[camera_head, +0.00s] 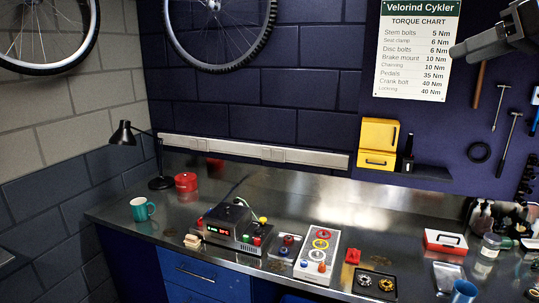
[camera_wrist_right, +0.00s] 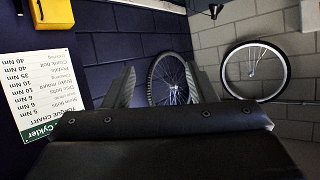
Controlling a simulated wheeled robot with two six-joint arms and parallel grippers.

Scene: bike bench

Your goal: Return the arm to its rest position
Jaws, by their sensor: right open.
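My left gripper is not in view.
A torque chart (camera_head: 415,50) and hanging tools (camera_head: 508,140) are on the wall. The air around the gripper looks clear.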

